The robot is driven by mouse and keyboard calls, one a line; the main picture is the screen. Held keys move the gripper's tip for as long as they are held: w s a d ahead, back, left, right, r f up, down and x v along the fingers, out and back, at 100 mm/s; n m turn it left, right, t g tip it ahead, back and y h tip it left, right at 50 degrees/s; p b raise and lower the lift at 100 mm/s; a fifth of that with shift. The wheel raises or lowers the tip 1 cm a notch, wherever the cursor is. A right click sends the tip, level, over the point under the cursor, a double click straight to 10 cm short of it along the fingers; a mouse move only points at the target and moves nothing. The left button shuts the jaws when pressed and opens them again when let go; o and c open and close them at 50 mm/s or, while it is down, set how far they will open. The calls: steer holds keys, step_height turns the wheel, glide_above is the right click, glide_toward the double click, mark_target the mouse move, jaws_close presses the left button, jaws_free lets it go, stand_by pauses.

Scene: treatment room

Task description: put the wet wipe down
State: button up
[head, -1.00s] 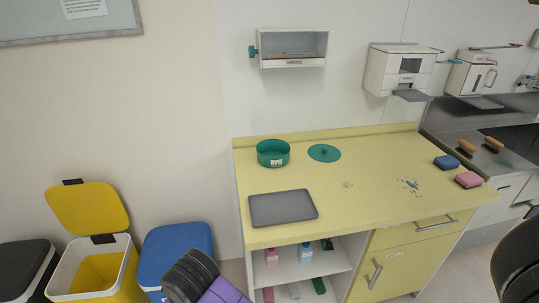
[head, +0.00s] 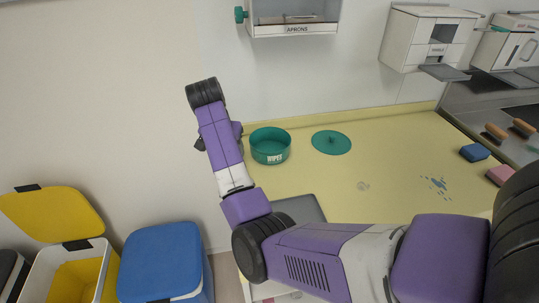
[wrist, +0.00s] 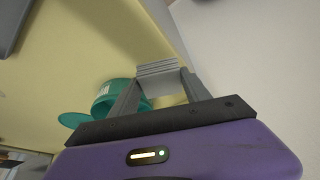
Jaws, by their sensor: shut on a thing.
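In the wrist view, my gripper (wrist: 162,84) is shut on a small pale grey, layered folded piece, the wet wipe (wrist: 158,66), held between the fingertips. Beyond the fingers in that view are the green wipes tub (wrist: 104,104) and its lid (wrist: 74,120). In the head view, the round green tub (head: 270,150) stands open on the yellow counter, with the lid (head: 331,142) lying flat to its right. My arm reaches up left of the tub; the fingers and the wipe cannot be made out there.
A grey tray (head: 300,210) on the counter (head: 390,150) is partly hidden by my arm. Blue spots (head: 437,187) mark the counter's right side. Blue (head: 474,152) and pink (head: 500,174) blocks lie further right. A yellow bin (head: 95,262) stands open beside a closed blue bin (head: 160,260).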

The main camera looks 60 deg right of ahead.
steer(key=s+d+r+m+g, duration=0.1)
steer(key=s+d+r+m, duration=0.1)
steer(key=d+m, duration=0.15)
steer(key=s+d+r+m+g+b, duration=0.1)
steer(key=s+d+m, duration=0.15)
steer(key=d, duration=0.25)
steer(key=s+d+r+m+g, duration=0.1)
steer(key=s+d+r+m, duration=0.15)
steer(key=d, duration=0.25)
steer(key=shift+m, duration=0.25)
steer(key=shift+w+a+f+p, duration=0.1)
steer(key=shift+f+p, duration=0.2)
steer(key=shift+f, duration=2.2)
steer(key=shift+w+a+f+p, duration=0.1)
steer(key=shift+f+p, duration=0.2)
steer(key=shift+f, duration=2.2)
steer(key=shift+f, duration=0.1)
steer(key=o, duration=1.3)
steer(key=shift+r, duration=0.2)
steer(key=b+v, duration=0.1)
steer(key=v, duration=1)
steer(key=shift+w+a+r+b, duration=0.15)
steer(key=shift+w+r+b, duration=0.05)
steer(key=shift+r+b, duration=0.2)
